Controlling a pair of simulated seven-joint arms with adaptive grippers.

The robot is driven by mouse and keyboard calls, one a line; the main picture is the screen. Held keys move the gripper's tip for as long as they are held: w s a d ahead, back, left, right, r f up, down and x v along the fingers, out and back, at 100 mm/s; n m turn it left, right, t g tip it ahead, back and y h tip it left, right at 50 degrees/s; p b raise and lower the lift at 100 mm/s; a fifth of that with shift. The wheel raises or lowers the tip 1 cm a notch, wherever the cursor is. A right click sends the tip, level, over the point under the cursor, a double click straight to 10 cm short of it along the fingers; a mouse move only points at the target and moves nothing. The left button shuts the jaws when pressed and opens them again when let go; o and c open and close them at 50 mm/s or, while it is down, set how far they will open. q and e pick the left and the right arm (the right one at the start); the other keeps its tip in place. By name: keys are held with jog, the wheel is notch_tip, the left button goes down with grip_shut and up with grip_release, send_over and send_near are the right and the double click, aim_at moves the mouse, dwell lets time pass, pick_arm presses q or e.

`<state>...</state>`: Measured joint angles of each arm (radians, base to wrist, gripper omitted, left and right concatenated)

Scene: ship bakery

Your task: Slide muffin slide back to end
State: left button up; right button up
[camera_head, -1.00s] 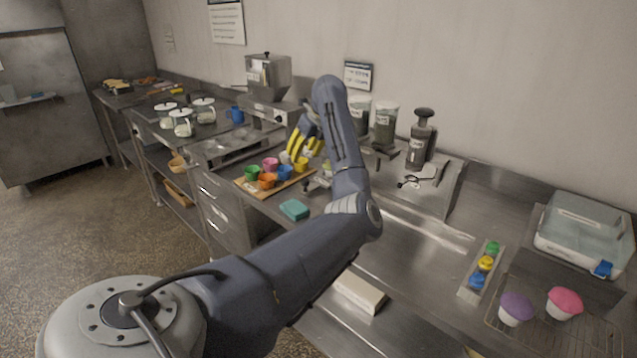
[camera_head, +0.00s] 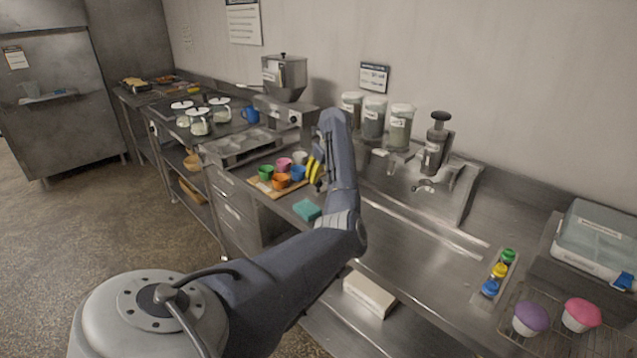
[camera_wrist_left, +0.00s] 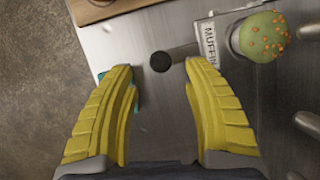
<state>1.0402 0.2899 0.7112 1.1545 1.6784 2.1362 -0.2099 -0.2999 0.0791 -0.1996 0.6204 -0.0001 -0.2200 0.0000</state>
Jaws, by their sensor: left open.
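In the left wrist view, a black round knob (camera_wrist_left: 161,62) sits on a short dark rod beside a label reading "MUFFIN" (camera_wrist_left: 209,42); it looks like the slide's handle. A green-topped muffin (camera_wrist_left: 263,36) with orange sprinkles is right of the label. My left gripper (camera_wrist_left: 157,68) is open, its yellow fingers on either side of the knob in the picture. I see no contact, and the height gap is unclear. In the head view the left gripper (camera_head: 315,172) is right of the coloured cups, and my forearm hides much of the slide area. The right gripper is not in view.
A board (camera_head: 262,188) with several coloured cups (camera_head: 282,181) and a teal sponge (camera_head: 307,209) lie close to the gripper. Dispensers (camera_head: 373,117) and a press (camera_head: 437,145) stand behind. Two muffins (camera_head: 531,318) sit on a rack at the right. The counter's middle is bare.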

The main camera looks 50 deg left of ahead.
aim_at(319, 181)
pick_arm(q)
jog(key=shift+x, duration=2.55)
jog(key=shift+c, duration=0.3)
grip_shut()
